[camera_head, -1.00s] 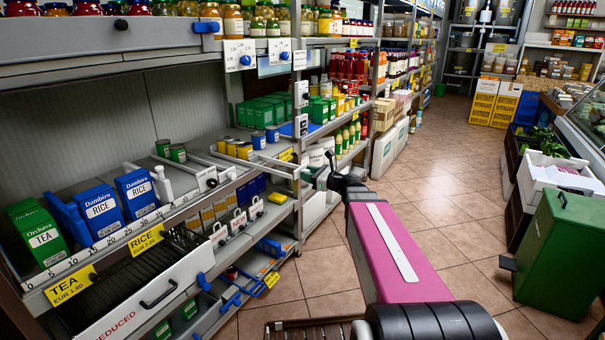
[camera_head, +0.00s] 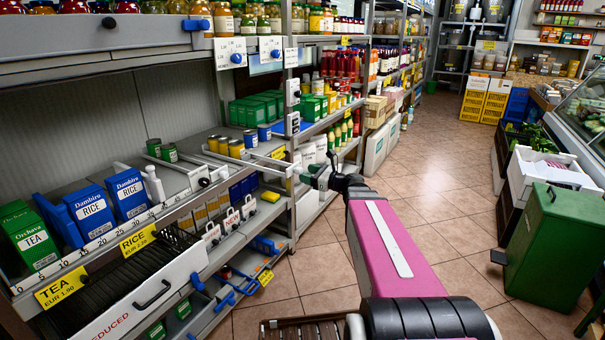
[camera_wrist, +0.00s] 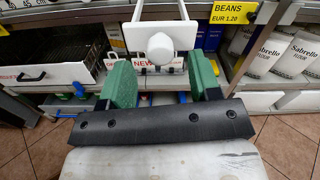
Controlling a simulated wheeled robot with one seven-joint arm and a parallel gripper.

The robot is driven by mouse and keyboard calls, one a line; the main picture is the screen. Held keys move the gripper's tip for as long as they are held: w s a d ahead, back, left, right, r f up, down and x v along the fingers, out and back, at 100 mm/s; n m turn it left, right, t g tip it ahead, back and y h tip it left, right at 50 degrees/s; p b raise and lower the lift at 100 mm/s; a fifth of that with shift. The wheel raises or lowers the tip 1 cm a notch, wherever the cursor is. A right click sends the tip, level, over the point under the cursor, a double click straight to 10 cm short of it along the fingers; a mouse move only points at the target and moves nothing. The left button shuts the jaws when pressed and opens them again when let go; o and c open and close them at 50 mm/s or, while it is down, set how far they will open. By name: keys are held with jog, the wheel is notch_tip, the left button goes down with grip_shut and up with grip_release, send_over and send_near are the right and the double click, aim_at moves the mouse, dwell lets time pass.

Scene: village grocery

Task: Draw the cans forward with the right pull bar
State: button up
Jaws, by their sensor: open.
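A white pull bar (camera_head: 268,163) reaches out over the shelf edge, right of the yellow cans. Its white end block and round knob (camera_wrist: 159,46) face me in the wrist view. My gripper (camera_wrist: 160,82) is open, its green fingers apart on either side below the knob; no contact shows. In the head view my gripper (camera_head: 318,176) is just right of the bar's end. Yellow cans (camera_head: 236,149) and blue cans (camera_head: 264,133) stand behind and beside the bar. Two green cans (camera_head: 169,153) stand further left. The bar's inner end is hard to make out.
Rice boxes (camera_head: 131,194) and a tea box (camera_head: 34,240) stand at the left on the shelf. A pulled-out drawer (camera_head: 150,290) juts below. The BEANS sign (camera_wrist: 233,12) and flour bags (camera_wrist: 302,55) are to the right. A green bin (camera_head: 555,245) stands across the open aisle.

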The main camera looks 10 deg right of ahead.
jog(key=v, duration=0.7)
jog(key=shift+s, duration=0.15)
jog(key=shift+d, duration=0.15)
jog(key=s+a+f+n+g+h, duration=0.2)
jog(key=s+a+f+n+g, duration=0.15)
jog(key=f+n, duration=0.3)
jog(key=s+a+f+n+g+h, duration=0.3)
jog(key=f+n+g, duration=0.15)
jog(key=f, duration=0.25)
jog(key=s+d+f+n+g+h, duration=0.3)
jog(key=s+f+n+h, duration=0.4)
jog(key=n, duration=0.5)
jog(key=shift+s+d+f+n+h, duration=0.2)
jog(key=shift+d+f+n+h, duration=0.35)
jog(key=shift+f+h, duration=0.6)
jog(key=shift+d, duration=0.1)
